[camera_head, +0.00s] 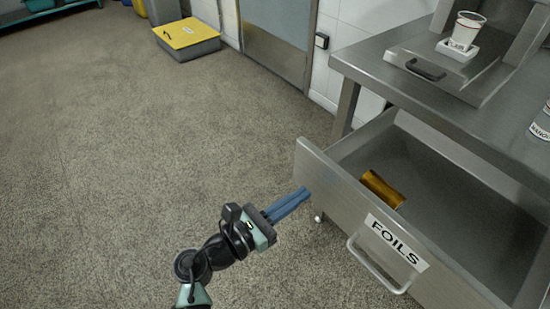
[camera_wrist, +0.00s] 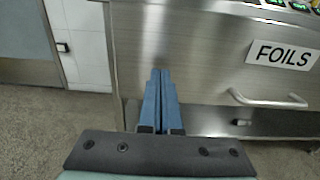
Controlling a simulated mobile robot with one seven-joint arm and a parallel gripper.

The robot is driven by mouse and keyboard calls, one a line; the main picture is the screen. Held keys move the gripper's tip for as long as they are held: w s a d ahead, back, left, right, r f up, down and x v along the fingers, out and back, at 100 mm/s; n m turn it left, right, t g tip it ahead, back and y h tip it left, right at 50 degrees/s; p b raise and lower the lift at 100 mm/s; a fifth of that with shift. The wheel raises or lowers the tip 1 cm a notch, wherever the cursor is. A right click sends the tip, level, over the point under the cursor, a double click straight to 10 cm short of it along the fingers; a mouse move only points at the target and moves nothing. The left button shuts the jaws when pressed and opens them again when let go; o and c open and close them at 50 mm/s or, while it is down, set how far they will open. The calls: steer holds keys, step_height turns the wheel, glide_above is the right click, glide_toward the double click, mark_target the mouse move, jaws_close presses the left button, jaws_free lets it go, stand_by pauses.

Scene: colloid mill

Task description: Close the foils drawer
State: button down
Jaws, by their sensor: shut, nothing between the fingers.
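The foils drawer (camera_head: 330,188) is a steel drawer pulled well out from under the counter at the right of the head view. Its front carries a white FOILS label (camera_head: 396,242) and a bar handle (camera_head: 378,268). A gold-brown roll (camera_head: 382,188) lies inside it. My gripper (camera_head: 306,192) has blue fingers, shut and empty, close to the left end of the drawer front. In the wrist view the fingers (camera_wrist: 161,74) point at the drawer front (camera_wrist: 205,75), left of the handle (camera_wrist: 265,99). I cannot tell whether they touch it.
The steel counter (camera_head: 380,65) above the drawer carries a lidded panel and a white cup (camera_head: 464,32). A grey bin with a yellow lid (camera_head: 187,38) stands by the far wall near a door. The floor to the left is clear.

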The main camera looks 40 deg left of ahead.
steer(key=shift+x, duration=1)
steer(key=shift+w, duration=0.1)
